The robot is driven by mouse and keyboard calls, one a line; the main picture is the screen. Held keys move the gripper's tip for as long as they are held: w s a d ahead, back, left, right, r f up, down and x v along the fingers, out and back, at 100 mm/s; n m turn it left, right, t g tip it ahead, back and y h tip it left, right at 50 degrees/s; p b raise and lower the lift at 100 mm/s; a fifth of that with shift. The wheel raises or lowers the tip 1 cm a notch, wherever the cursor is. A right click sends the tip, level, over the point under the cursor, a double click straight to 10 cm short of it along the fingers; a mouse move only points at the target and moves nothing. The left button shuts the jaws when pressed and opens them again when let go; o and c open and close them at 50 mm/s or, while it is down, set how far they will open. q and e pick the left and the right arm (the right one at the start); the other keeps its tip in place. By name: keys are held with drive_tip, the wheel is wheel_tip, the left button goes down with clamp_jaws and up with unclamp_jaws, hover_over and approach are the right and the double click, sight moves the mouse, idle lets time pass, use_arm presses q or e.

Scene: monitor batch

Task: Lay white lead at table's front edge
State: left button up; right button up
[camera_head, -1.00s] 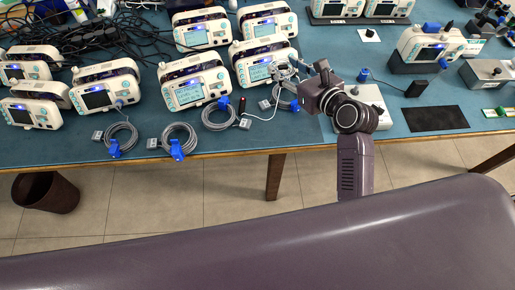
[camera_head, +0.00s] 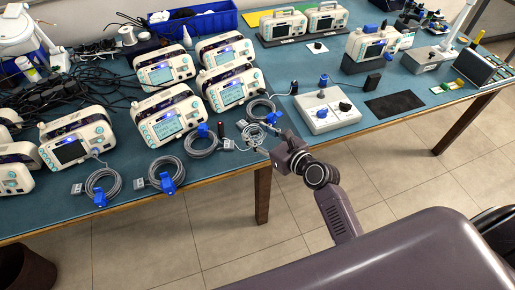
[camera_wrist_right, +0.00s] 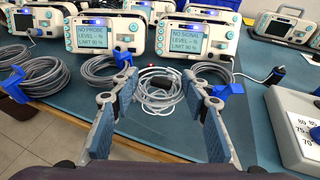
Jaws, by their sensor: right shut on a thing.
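The white lead (camera_head: 251,136) is a coil near the table's front edge; in the wrist view the coil (camera_wrist_right: 160,101) sits between my fingers. My right gripper (camera_head: 264,137) reaches in from the front with its fingers on either side of the coil; it also shows in the wrist view (camera_wrist_right: 163,88). It is shut on the coil. Whether the coil touches the table top is hard to tell. The table (camera_head: 330,152) has a blue-green top with a wooden front edge. My left gripper is not in view.
Grey coiled leads with blue plugs lie close by, one to the left (camera_head: 201,143) and one behind (camera_head: 261,109). Several monitors (camera_head: 168,117) stand behind them. A white box with knobs (camera_head: 325,112) stands to the right. A dark mat (camera_head: 394,104) lies farther right.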

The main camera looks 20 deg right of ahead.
wheel_tip(320, 180, down, 2)
wheel_tip(320, 180, down, 4)
drive_tip(key=shift+f+b, duration=0.1)
drive_tip(key=shift+b, duration=1)
drive_tip(key=shift+f, duration=0.2)
drive_tip(key=o, duration=1.1)
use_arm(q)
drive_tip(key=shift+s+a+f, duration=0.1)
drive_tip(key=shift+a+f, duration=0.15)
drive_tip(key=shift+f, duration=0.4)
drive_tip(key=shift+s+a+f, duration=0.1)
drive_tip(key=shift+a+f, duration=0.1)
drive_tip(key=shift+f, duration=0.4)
use_arm(e)
drive_tip(key=shift+r, duration=0.2)
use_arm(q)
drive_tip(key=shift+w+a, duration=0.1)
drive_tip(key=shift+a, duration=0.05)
use_arm(e)
drive_tip(key=v, duration=1.2)
